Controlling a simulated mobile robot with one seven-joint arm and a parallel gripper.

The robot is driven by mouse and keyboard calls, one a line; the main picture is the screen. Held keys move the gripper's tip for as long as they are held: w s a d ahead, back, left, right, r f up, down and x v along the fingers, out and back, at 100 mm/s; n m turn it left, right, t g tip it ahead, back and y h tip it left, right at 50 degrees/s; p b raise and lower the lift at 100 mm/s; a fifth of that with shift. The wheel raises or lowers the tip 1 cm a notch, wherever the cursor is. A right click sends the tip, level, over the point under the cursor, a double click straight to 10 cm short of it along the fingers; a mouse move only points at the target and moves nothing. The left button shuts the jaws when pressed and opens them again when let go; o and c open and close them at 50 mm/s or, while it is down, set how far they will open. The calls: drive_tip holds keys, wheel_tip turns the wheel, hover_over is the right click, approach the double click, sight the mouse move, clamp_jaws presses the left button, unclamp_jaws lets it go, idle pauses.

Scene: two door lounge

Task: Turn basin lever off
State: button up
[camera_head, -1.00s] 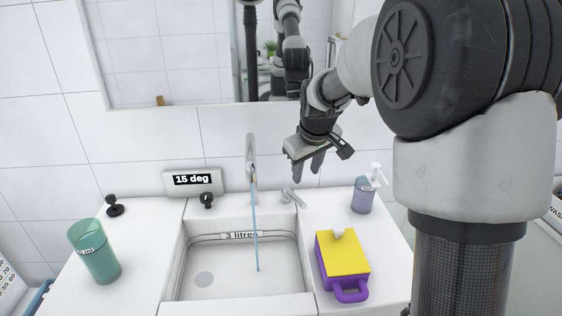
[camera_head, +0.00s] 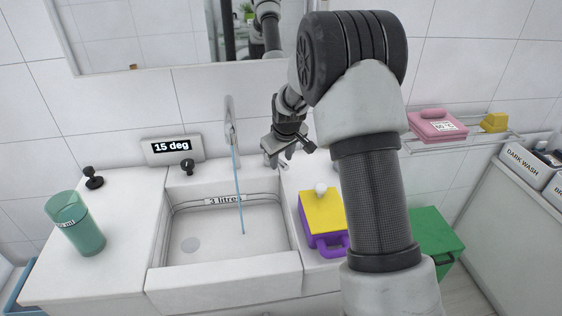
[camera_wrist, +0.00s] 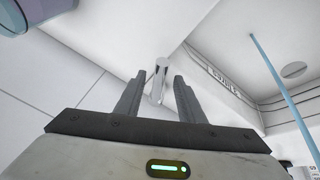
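The basin (camera_head: 235,235) has a tall grey tap (camera_head: 231,120) with a thin blue stream of water (camera_head: 239,190) running into it. The pale basin lever (camera_wrist: 158,82) stands on the counter to the right of the tap. In the head view it is largely hidden by my gripper (camera_head: 279,160), which hangs low over that spot. In the wrist view my gripper (camera_wrist: 160,78) is open, its two dark fingers apart. The lever shows between the fingertips there; I cannot tell whether they touch it.
A purple box with a yellow lid (camera_head: 322,212) stands right of the basin. A green tumbler (camera_head: 76,225) is on the left counter. A "15 deg" display (camera_head: 172,150) and two black knobs are behind. The water stream also shows in the wrist view (camera_wrist: 285,88).

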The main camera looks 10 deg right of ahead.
drive_tip(key=shift+x, duration=0.85)
clamp_jaws()
drive_tip(key=shift+s+a+m+h+b, duration=0.2)
drive_tip(key=shift+a+m+h, duration=0.35)
drive_tip(key=shift+a+m, duration=0.55)
drive_tip(key=shift+s+a+m+h+b, duration=0.2)
drive_tip(key=shift+a+m+h, duration=0.4)
drive_tip(key=shift+m, duration=0.8)
unclamp_jaws()
drive_tip(key=shift+a, duration=0.1)
